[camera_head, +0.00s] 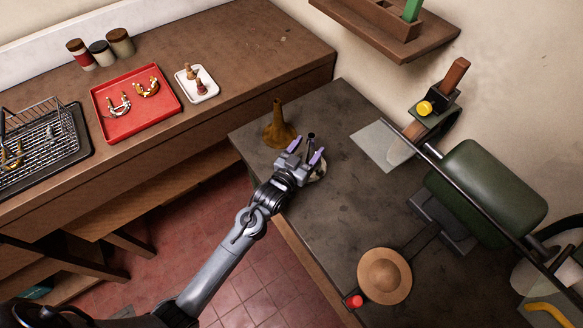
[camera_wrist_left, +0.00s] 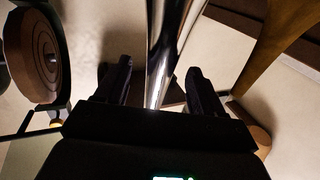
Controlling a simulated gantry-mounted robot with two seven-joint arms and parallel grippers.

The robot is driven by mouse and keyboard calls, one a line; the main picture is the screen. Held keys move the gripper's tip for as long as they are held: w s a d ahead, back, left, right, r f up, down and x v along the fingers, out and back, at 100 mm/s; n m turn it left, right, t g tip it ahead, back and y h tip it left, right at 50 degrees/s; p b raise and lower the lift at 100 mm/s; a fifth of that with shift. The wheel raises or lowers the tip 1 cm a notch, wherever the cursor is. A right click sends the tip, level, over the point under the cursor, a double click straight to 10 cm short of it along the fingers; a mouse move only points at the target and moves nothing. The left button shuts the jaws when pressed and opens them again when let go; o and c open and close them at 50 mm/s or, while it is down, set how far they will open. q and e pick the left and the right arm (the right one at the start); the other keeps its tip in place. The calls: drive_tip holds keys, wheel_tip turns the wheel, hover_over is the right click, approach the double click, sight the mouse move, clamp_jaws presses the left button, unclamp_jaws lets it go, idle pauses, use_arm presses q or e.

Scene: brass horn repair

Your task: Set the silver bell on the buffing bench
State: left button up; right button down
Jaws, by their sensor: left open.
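The silver bell (camera_head: 318,172) stands on the dark top of the buffing bench (camera_head: 335,215), near its left edge. In the head view my left gripper hides most of it; only part of its pale flare and a dark narrow tip show. My left gripper (camera_head: 308,155) is open, with its fingers on either side of the bell's neck. In the left wrist view the shiny silver tube (camera_wrist_left: 168,50) runs between the two open fingers (camera_wrist_left: 160,80); I cannot tell if either finger touches it. My right gripper is not in view.
A brass bell (camera_head: 280,130) stands close beside the gripper, on the bench's far left. A buffing machine (camera_head: 487,190) with a tan wheel (camera_head: 384,276) and a red button (camera_head: 354,301) fills the right. A red tray (camera_head: 135,122) lies on the wooden counter. The bench middle is clear.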

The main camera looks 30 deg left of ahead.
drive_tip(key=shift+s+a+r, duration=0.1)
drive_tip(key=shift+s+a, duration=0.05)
use_arm(q)
drive_tip(key=s+a+f+g, duration=0.1)
drive_tip(key=s+g, duration=0.6)
drive_tip(key=s, duration=1)
drive_tip(key=s+a+f+g+y, duration=0.1)
drive_tip(key=s+g, duration=0.6)
drive_tip(key=s, duration=1)
wheel_tip(320, 180, down, 3)
drive_tip(key=shift+a+r+m+y, duration=0.2)
drive_tip(key=shift+a+m+y, duration=0.15)
drive_tip(key=shift+a, duration=0.3)
drive_tip(key=shift+w, duration=0.1)
wheel_tip(320, 180, up, 24)
drive_tip(key=p, duration=2.4)
drive_tip(key=shift+r+p, duration=0.25)
drive_tip(key=shift+p, duration=0.05)
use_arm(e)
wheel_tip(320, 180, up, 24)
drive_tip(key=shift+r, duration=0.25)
